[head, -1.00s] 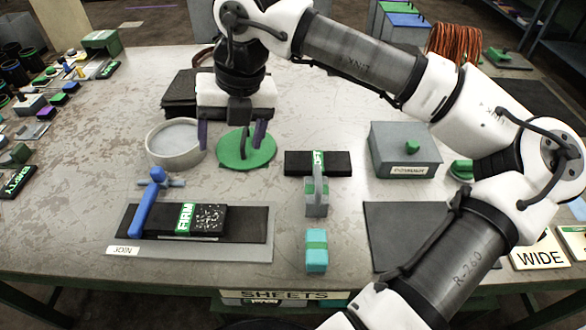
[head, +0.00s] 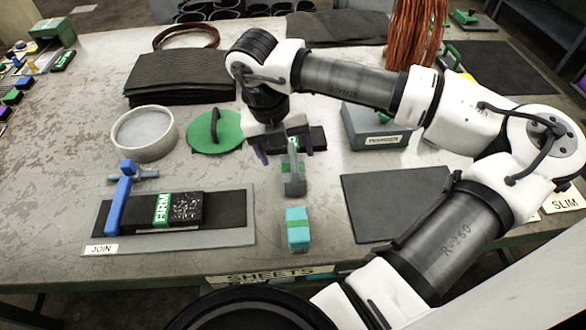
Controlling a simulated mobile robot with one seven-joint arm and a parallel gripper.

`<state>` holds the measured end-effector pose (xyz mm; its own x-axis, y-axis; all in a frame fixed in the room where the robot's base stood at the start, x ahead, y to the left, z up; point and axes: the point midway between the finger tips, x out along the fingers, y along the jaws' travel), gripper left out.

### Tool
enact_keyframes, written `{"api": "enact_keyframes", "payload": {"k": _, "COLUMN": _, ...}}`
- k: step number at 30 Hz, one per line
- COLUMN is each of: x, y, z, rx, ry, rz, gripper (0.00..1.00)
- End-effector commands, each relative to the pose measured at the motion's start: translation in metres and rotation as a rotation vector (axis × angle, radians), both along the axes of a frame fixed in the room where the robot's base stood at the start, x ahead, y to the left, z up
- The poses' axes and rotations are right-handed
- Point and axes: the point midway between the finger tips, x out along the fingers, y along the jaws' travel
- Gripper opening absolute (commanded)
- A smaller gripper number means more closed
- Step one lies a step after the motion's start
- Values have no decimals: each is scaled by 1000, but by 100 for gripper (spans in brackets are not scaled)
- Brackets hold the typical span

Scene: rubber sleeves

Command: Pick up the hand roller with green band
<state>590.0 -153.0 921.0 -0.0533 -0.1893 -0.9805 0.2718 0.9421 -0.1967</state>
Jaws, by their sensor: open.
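The grey hand roller (head: 294,184) stands in the middle of the table, its handle pointing away from me. My gripper (head: 285,151) is open, pointing down, with one finger to the left and one to the right of the handle's far end. I cannot tell whether the fingers are level with the handle or above it. The gripper partly hides the black block with a green label (head: 318,139) behind the roller.
A green disc (head: 205,139) and a round pan (head: 172,140) lie left. A blue tool (head: 119,198) and a FIRM block (head: 188,208) rest on the JOIN mat (head: 238,237). A dark mat (head: 385,213) lies right.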

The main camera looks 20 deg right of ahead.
Motion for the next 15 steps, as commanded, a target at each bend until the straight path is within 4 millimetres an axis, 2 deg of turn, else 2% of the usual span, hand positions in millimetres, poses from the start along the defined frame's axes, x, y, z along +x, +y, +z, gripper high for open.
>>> {"api": "enact_keyframes", "payload": {"k": 7, "x": -4, "y": -9, "z": -33, "rx": 3, "ry": 2, "rz": -1, "gripper": 72}}
{"api": "enact_keyframes", "payload": {"k": 15, "x": -4, "y": -10, "z": -40, "rx": 2, "ry": 0, "rz": 1, "gripper": 72}}
